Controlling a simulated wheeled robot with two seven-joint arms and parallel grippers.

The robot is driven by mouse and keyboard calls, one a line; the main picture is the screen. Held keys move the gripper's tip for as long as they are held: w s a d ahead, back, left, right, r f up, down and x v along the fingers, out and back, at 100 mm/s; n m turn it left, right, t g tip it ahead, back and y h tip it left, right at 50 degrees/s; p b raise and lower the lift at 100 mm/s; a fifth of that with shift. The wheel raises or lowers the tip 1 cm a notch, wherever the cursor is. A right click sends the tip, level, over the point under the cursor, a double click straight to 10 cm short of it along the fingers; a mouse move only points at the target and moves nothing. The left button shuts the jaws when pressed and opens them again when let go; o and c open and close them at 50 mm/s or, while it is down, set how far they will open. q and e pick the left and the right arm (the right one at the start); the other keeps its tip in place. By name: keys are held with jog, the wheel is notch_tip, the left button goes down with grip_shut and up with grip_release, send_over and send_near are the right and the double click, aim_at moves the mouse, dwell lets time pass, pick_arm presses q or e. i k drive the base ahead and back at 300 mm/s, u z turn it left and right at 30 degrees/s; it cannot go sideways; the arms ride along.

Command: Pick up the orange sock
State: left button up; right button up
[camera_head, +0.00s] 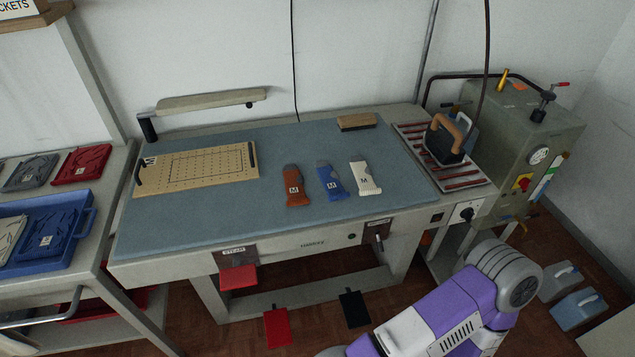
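The orange sock (294,187) lies on the blue-grey padded table top, with a grey patch at its upper end and a white label marked M. It is the leftmost of three socks lying side by side. A blue sock (330,181) lies just right of it, and a white sock (365,178) lies right of that. The socks are apart from each other. A purple and white arm of mine shows at the bottom right, below the table's front edge. Neither of my grippers is in view.
A perforated tan board (197,167) lies on the table's left part. A wooden block (356,122) lies at the back. An iron (450,138) stands on a rack at the right, beside a boiler (530,140). A blue tray (82,222) sits at the left. Table surface around the socks is clear.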

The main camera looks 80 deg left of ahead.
aim_at(294, 181)
jog(key=i, duration=0.9)
jog(key=u, duration=0.9)
jog(key=i, duration=0.5)
jog(key=u, duration=5)
jog(key=i, duration=1.15)
jog(key=z, duration=1)
